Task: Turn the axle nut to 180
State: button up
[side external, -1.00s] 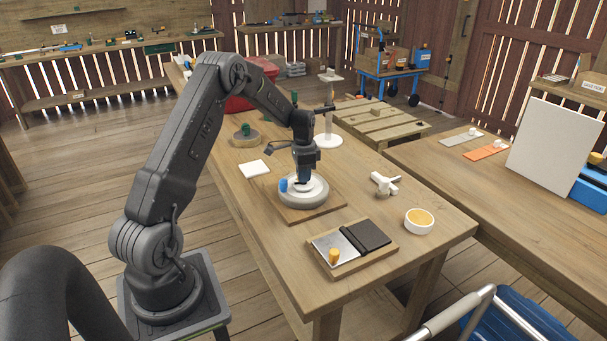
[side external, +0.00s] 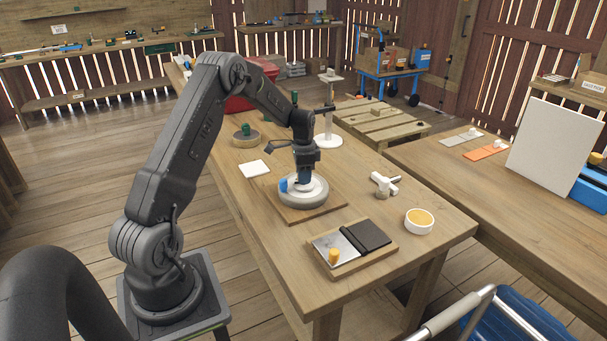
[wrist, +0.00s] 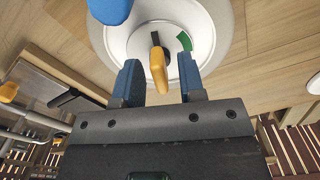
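A round white wheel (side external: 312,199) lies on a square wooden board on the bench. In the wrist view its white face (wrist: 148,42) shows a dark centre, a green patch (wrist: 184,40) and a yellow-orange pointer-like piece (wrist: 158,70) over the middle, which seems to be the axle nut. My gripper (wrist: 158,82) is open, with blue fingers on either side of the yellow piece and visible gaps to it. In the side view my gripper (side external: 304,180) points down over the wheel's middle. A blue knob (wrist: 110,8) stands near the wheel's rim.
A wooden tray (side external: 352,250) with a metal plate, a dark panel and a yellow knob is in front. A white valve-like piece (side external: 384,184) and a white bowl (side external: 419,221) lie to the right. A white stand (side external: 328,139) and a round green-handled piece (side external: 246,138) stand behind.

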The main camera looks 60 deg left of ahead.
notch_tip(320, 180, up, 14)
dwell(0.7)
jog(key=shift+f, duration=0.1)
jog(key=o, duration=0.3)
jog(key=shift+n, duration=0.4)
jog(key=shift+o, duration=1.3)
jog(key=n, duration=0.3)
jog(key=shift+n, duration=0.3)
notch_tip(320, 180, down, 14)
jog(key=n, duration=1.3)
jog(key=shift+n, duration=0.3)
